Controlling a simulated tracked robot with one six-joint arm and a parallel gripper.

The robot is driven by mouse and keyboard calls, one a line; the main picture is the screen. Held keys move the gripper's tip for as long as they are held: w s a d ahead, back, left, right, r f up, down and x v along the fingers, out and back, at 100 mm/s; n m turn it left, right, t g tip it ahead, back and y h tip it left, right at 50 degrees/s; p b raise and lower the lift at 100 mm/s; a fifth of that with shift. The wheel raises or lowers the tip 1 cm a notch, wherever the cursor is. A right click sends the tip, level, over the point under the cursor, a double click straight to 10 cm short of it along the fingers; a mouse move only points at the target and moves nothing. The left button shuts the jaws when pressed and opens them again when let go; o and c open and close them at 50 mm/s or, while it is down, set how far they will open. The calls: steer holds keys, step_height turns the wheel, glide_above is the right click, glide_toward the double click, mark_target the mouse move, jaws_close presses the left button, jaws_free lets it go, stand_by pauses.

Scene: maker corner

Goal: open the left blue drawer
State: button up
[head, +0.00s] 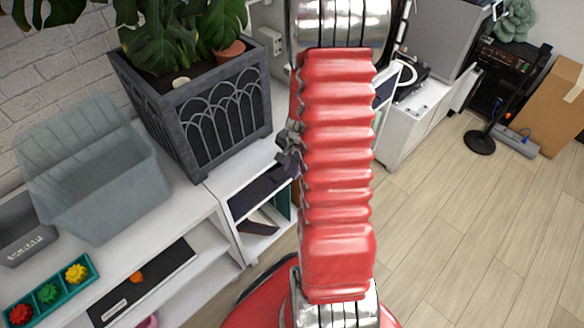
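No drawer that I can clearly make out as blue shows in the head view. A dark navy panel (262,190) sits in the upper opening of the white shelf unit, left of my red arm; I cannot tell whether it is a drawer front. My arm crosses the middle of the view and hides part of the unit. A small grey jointed part (289,146) sticks out at the arm's left edge, apparently part of my gripper. Its fingers are too hidden to show whether they are open or shut.
A grey planter (205,112) with leafy plants and a grey-blue plastic bin (105,200) stand on the white units. A teal tray (50,292) holds coloured knobbed pieces beside a black mat (150,290). Wooden floor (470,230) is clear at right. A cardboard box (558,108) stands behind.

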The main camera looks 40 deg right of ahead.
steer(key=shift+c, duration=0.2)
jaws_close()
stand_by(1.2)
steer(key=shift+d, duration=0.15)
